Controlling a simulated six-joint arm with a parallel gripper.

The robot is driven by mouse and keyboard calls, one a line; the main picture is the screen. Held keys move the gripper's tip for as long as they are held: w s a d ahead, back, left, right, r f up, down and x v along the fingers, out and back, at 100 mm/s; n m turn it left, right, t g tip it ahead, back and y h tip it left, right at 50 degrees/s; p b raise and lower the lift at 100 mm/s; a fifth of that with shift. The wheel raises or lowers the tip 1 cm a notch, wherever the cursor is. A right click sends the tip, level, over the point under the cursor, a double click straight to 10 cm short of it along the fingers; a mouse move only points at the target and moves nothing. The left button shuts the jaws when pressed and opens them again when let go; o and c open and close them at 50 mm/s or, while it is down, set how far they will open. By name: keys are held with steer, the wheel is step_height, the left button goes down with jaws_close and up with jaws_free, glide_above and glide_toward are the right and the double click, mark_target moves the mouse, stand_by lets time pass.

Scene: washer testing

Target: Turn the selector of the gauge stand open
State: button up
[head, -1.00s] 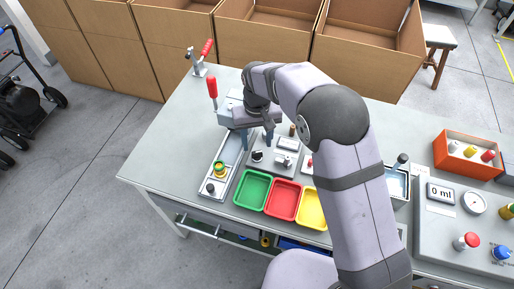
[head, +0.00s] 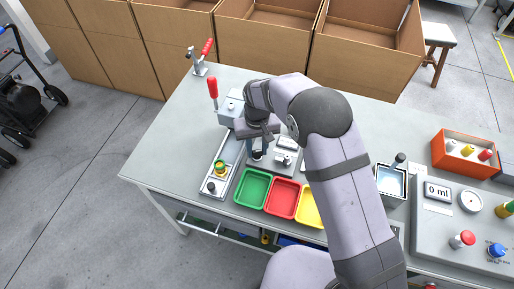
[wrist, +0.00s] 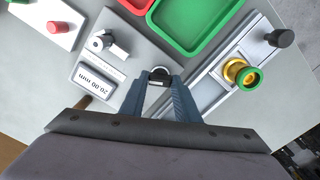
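The gauge stand (wrist: 142,48) is a grey plate with a display (wrist: 93,84) reading 20.00 mm; it also shows in the head view (head: 297,159), partly behind my arm. A round dark knob with a pale mark, seemingly the selector (wrist: 159,74), sits at its edge beside the long grey rail. My gripper (wrist: 160,84) points down at this knob, one fingertip on each side. The knob nearly fills the gap; I cannot tell whether the fingers press on it. In the head view, my gripper (head: 257,155) hides most of the knob.
A second, grey knob with a lever (wrist: 107,43) stands on the same plate. A rail fixture (head: 220,170) with a yellow-green part lies to the left. Green (head: 252,188), red (head: 283,199) and yellow trays lie in front.

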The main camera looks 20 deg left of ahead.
steer(key=shift+n, duration=0.4)
steer(key=n+b, duration=0.1)
steer(key=n, duration=0.3)
steer(key=shift+n, duration=0.4)
steer(key=n, duration=0.6)
steer(key=shift+b, duration=0.3)
steer(key=shift+r, duration=0.1)
steer(key=o, duration=1.1)
steer(key=shift+c, duration=0.2)
